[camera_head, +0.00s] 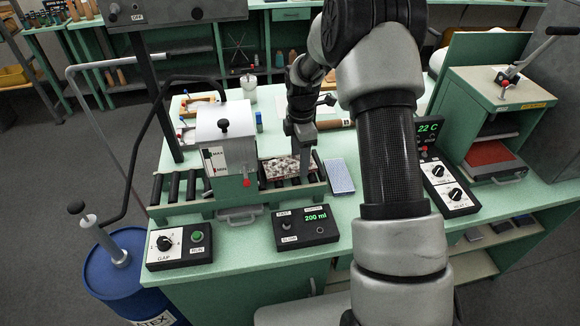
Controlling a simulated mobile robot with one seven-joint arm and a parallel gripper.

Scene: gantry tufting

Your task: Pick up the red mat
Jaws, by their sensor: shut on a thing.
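A mat speckled dark red and white (279,168) is at the roller conveyor, just right of the white-topped roller machine. My gripper (302,150) points down at the mat's right part and is shut on it. The fingertips are small and partly merge with the mat, so the exact grip is hard to see. I cannot tell whether the mat is clear of the rollers. A plain red pad (490,153) lies in the open press at the right, apart from my gripper.
The roller machine (222,150) stands left of the mat on the green bench. A blue-grey pad (341,176) lies right of the rollers. Control boxes line the front, including the 200 ml one (306,228). A blue drum (128,275) stands at the left.

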